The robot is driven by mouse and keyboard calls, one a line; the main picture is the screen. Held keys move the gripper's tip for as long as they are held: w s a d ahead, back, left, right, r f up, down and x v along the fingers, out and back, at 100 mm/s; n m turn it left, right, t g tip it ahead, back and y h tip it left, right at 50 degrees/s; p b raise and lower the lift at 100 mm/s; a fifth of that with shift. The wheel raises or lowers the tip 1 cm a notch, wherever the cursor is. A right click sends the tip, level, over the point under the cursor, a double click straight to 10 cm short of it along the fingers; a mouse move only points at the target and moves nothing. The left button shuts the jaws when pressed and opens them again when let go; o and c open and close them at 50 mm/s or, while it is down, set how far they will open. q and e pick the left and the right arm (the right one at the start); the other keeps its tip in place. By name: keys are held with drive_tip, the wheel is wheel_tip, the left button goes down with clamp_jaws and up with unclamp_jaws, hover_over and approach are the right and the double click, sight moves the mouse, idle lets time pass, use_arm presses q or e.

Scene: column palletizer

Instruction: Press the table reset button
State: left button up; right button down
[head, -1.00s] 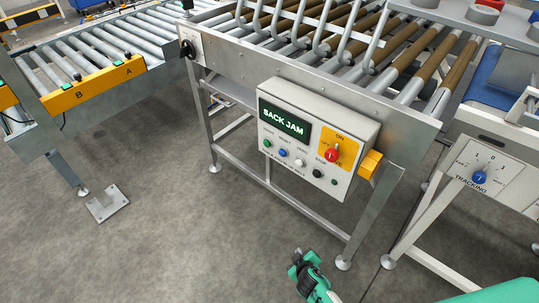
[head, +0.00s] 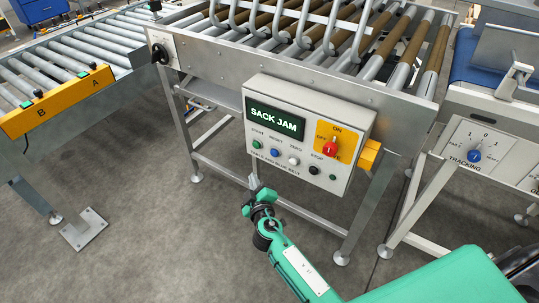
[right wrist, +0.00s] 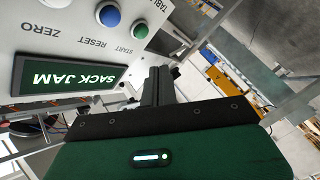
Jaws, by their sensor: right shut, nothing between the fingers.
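The control panel (head: 308,132) is a pale box with a screen reading SACK JAM. Its blue button (head: 275,152), labelled RESET, sits between the green START button (head: 257,144) and the white ZERO button (head: 293,160). My right gripper (head: 253,182) is shut and empty, below and in front of the panel's lower left corner, apart from the buttons. The right wrist view shows the panel upside down, with the blue button (right wrist: 109,15) at the top edge and the shut fingers (right wrist: 157,84) below the green button (right wrist: 140,27). My left gripper is not in view.
A red switch (head: 330,149) on a yellow plate and a black STOP button (head: 313,170) are on the panel's right. A roller table (head: 285,55) stands above it. Another panel marked TRACKING (head: 475,150) is at right. The floor at left front is clear.

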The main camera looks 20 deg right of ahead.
sight(274, 153)
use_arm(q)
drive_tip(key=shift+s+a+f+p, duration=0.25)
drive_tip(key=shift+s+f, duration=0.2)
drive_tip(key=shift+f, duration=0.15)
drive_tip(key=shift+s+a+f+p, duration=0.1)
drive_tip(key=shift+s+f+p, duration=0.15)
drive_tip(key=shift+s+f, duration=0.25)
use_arm(e)
drive_tip(key=w+d, duration=0.5)
drive_tip(key=d, duration=0.2)
drive_tip(key=shift+w, duration=0.2)
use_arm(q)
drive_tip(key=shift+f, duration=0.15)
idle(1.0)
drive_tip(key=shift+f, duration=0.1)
use_arm(e)
drive_tip(key=shift+w+d, duration=0.25)
drive_tip(key=shift+d, duration=0.1)
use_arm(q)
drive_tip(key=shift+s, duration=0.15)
